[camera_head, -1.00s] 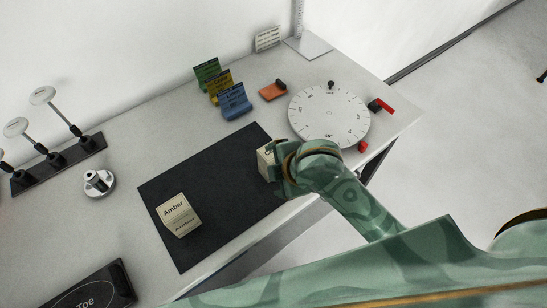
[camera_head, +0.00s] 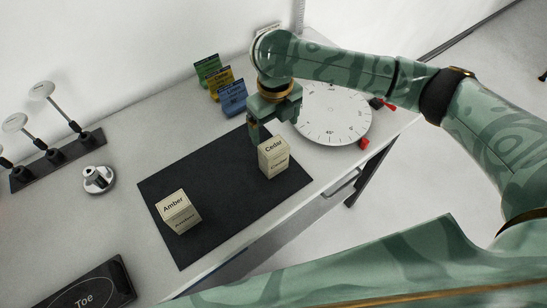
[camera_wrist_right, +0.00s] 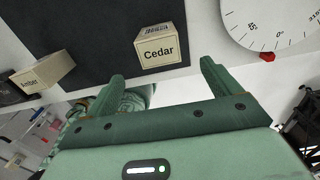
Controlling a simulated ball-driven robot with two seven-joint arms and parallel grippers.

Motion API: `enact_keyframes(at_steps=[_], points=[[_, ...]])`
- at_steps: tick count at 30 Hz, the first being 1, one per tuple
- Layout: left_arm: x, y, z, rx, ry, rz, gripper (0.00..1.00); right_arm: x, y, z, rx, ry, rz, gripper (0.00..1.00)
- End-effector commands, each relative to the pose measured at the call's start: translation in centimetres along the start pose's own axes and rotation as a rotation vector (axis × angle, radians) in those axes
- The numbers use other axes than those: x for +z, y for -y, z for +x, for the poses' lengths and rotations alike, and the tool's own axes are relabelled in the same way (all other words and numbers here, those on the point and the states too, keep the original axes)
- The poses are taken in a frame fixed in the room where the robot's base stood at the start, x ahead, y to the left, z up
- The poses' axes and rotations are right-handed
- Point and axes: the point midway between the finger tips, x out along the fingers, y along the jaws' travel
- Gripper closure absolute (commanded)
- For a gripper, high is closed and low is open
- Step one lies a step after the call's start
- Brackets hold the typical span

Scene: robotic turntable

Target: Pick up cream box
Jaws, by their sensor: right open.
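Two cream boxes stand on the black mat (camera_head: 225,180). The box labelled "Cedar" (camera_head: 274,158) is near the mat's right end, and the box labelled "Amber" (camera_head: 178,212) is near its front left. My right gripper (camera_head: 270,128) is just behind and above the Cedar box, fingers pointing down. In the right wrist view its open fingers (camera_wrist_right: 164,80) are spread wide. The Cedar box (camera_wrist_right: 158,50) shows beyond and between them there, with nothing held. The Amber box (camera_wrist_right: 45,74) is at the left. My left gripper is not in view.
The white dial turntable (camera_head: 335,112) stands right of the mat, with a red piece (camera_head: 364,144) at its edge. Green, yellow and blue (camera_head: 233,99) card holders stand behind the gripper. A metal knob (camera_head: 98,180) is left of the mat. The table's front edge is close to the Cedar box.

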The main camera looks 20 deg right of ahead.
Motion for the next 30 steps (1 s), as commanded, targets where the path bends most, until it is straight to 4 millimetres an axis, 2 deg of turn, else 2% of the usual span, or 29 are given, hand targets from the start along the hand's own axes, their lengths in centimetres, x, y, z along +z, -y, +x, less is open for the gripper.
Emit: enact_keyframes(at_steps=[1, 4, 13, 19, 22, 29, 30], points=[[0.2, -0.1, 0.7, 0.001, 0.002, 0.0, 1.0, -0.1, -0.1, 1.7, 0.002, -0.004, 0.001, 0.11], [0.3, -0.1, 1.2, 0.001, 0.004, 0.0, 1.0, 0.0, -0.1, 3.8, 0.002, -0.001, 0.001, 0.11], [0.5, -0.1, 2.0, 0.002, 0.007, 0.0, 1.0, 0.1, -0.1, 6.8, 0.002, 0.0, 0.002, 0.11], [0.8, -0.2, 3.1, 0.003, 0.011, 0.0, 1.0, 0.3, -0.2, 10.1, 0.003, 0.001, 0.002, 0.11], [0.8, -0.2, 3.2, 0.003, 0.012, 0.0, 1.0, 0.3, -0.1, 10.9, 0.001, 0.003, 0.002, 0.11], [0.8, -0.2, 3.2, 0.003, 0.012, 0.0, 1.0, 0.3, -0.1, 10.9, 0.0, 0.005, 0.001, 0.11], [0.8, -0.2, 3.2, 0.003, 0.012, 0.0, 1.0, 0.3, -0.1, 10.9, 0.0, 0.005, 0.001, 0.19]])
